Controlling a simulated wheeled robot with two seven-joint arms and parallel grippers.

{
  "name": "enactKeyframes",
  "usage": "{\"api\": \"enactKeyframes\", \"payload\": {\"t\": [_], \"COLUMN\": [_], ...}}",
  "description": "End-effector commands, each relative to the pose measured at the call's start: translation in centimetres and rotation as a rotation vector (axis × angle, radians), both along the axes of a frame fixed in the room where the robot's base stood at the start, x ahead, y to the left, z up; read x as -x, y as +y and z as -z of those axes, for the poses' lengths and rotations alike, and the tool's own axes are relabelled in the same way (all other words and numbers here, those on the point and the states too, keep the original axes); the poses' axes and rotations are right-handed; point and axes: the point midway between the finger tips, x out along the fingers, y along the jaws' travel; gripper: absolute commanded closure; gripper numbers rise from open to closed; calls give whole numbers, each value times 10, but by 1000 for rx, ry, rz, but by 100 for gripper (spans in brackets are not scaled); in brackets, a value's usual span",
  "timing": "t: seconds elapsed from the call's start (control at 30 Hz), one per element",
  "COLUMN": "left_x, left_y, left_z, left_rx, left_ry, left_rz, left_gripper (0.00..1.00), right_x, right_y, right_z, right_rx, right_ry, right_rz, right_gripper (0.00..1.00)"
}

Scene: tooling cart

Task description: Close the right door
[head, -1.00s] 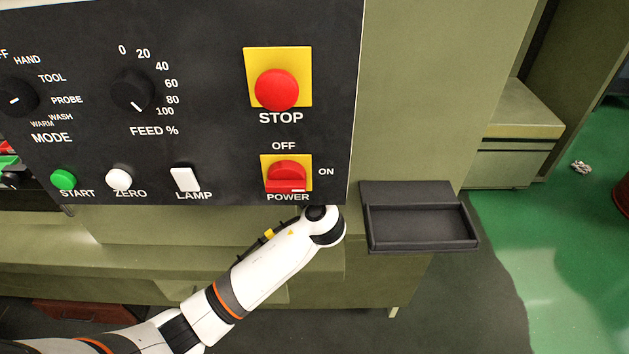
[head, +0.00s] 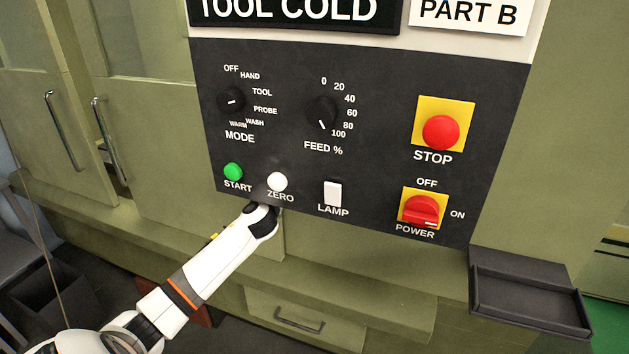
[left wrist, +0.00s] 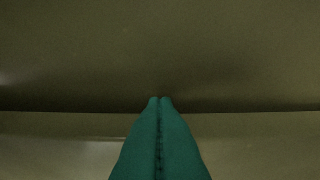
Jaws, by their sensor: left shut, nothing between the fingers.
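The right door (head: 150,140) is an olive panel with a vertical metal handle (head: 110,142), left of the black control panel in the head view. The left door (head: 30,120) with its own handle (head: 62,130) is beside it. I cannot tell how far the right door stands open. My left arm reaches up to the lower edge of the control panel below ZERO, and its gripper is hidden there. In the left wrist view my left gripper (left wrist: 160,101) has its green fingers shut and empty, pointing at a plain olive surface. My right gripper is not in view.
The control panel (head: 365,190) with knobs and buttons juts close above my left wrist. A black tray (head: 530,297) sticks out at the right. A drawer (head: 300,318) is below. A dark grey bin (head: 50,300) stands at the lower left.

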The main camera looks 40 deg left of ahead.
Motion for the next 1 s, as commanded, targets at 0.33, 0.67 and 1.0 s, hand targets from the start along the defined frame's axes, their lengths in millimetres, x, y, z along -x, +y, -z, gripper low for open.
{"api": "enactKeyframes", "payload": {"t": [0.33,0.67,1.0], "left_x": [16,19,19], "left_y": [57,67,67], "left_z": [1,0,0], "left_rx": [1,1,0], "left_ry": [1,-1,-1], "left_rz": [3,1,-1], "left_gripper": [100,100,100], "right_x": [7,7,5], "right_y": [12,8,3], "right_z": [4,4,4], "right_rx": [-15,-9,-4], "right_ry": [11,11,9], "right_rz": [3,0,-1], "right_gripper": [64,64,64]}}
